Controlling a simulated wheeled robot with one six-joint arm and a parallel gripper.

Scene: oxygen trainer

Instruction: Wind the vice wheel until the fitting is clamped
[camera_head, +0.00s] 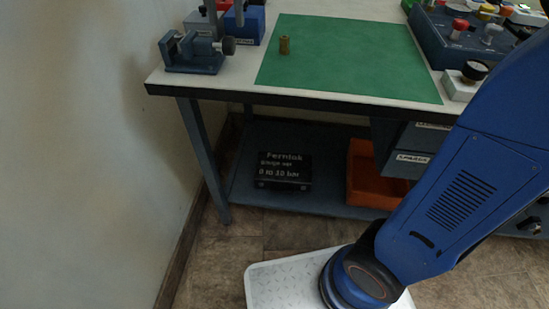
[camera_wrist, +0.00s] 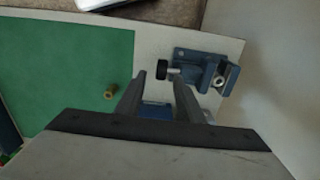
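The blue-grey vice (camera_head: 190,58) stands at the left end of the bench. Its dark round wheel (camera_head: 228,45) faces right, toward the green mat. A small brass fitting (camera_head: 284,45) stands upright on the mat, apart from the vice; no fitting shows in the jaws. In the wrist view, the vice (camera_wrist: 210,72) is at upper right, its black wheel (camera_wrist: 162,69) appears between my fingertips, and the brass fitting (camera_wrist: 111,91) is left of my fingers. My gripper (camera_wrist: 160,80) is open and empty; I cannot tell its distance from the wheel.
The green mat (camera_head: 340,60) is mostly clear. A blue box (camera_head: 246,25) stands behind the vice. A gauge (camera_head: 472,75) and a blue panel with knobs (camera_head: 440,40) are at right. A wall (camera_head: 80,120) is close on the left. A black case (camera_head: 280,170) and orange bin (camera_head: 375,185) sit below.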

